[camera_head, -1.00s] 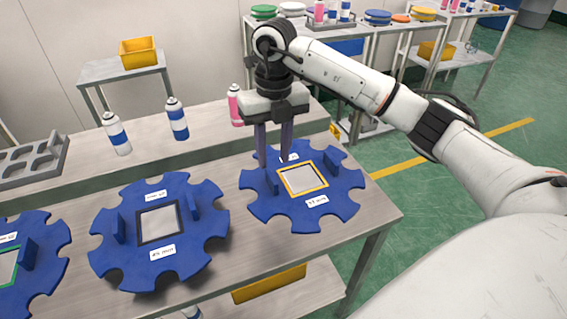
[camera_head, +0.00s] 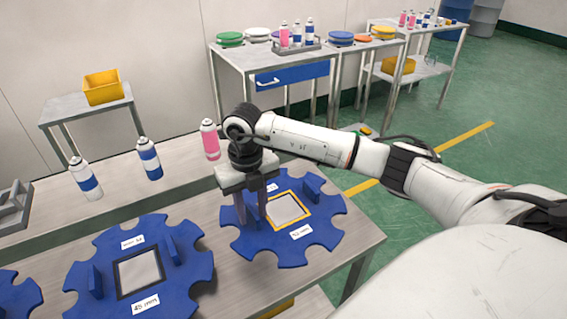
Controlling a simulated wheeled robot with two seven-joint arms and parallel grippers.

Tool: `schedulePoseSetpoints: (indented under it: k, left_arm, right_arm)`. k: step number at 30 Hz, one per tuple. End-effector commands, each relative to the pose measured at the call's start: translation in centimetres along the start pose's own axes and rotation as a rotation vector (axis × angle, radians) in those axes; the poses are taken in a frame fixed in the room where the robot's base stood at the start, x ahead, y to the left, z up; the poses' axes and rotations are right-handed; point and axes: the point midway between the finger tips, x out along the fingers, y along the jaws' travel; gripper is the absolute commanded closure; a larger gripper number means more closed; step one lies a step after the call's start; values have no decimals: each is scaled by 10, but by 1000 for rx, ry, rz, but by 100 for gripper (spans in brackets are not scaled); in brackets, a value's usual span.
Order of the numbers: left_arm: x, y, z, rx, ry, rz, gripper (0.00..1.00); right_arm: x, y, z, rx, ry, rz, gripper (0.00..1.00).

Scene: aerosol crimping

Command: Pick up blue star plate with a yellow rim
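The blue star plate with a yellow rim (camera_head: 322,232) lies on the metal table at the right. It has a yellow-edged square in its middle, white labels and two upright blue handles. My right gripper (camera_head: 251,218) points straight down at its left handle, with the fingers set apart and lowered close around that handle. The fingers partly hide the handle, and contact cannot be made out. The plate lies flat. My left gripper is not in view.
A blue star plate with a dark rim (camera_head: 185,262) lies to the left, and another blue plate (camera_head: 16,300) is cut off at the left edge. White-blue cans (camera_head: 150,160) and a pink can (camera_head: 210,140) stand behind. A yellow bin (camera_head: 102,88) sits farther back.

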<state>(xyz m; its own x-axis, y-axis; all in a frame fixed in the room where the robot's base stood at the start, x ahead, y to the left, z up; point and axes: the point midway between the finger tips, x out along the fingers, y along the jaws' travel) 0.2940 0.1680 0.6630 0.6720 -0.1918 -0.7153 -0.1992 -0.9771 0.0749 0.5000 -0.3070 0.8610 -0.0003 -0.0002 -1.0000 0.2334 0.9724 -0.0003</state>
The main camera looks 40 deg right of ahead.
Motion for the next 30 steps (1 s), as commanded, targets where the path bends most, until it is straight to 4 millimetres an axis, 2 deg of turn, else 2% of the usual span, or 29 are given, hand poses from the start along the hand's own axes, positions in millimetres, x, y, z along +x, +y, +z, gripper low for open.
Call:
schedulePoseSetpoints:
  k: [8, 14, 26, 30]
  left_arm:
    - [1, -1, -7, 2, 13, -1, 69]
    - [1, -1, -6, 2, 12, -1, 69]
    - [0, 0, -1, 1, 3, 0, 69]
    - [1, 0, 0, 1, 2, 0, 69]
  right_arm:
    - [5, 0, 0, 0, -1, 0, 68]
    - [4, 0, 0, 0, -1, 0, 100]
    - [2, 0, 1, 0, -3, 0, 100]
    - [-10, 0, 2, 1, -6, 2, 100]
